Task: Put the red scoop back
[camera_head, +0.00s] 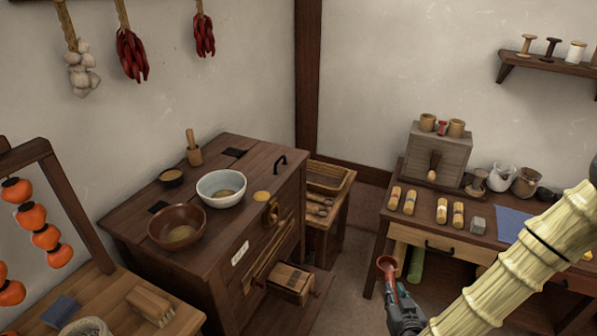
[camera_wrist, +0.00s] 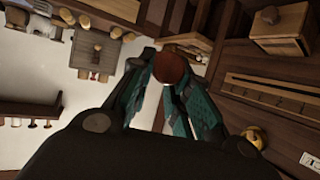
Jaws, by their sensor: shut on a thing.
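The red scoop (camera_head: 387,264) has a round cup and a reddish handle that runs down into my gripper (camera_head: 398,303). My gripper is shut on the handle and holds the scoop up in front of the table at the right, with its cup upward. In the wrist view, the scoop's dark red round end (camera_wrist: 171,65) shows between the teal fingers of my gripper (camera_wrist: 170,92). The part of the handle between the fingers is mostly hidden.
A dark wooden chest (camera_head: 150,196) at the left bears a white bowl (camera_head: 208,198) and a brown bowl (camera_head: 158,239). A drawer front (camera_head: 284,285) sticks out low. The right table holds several rollers and a grey box (camera_head: 421,155). Floor (camera_head: 350,280) lies clear between them.

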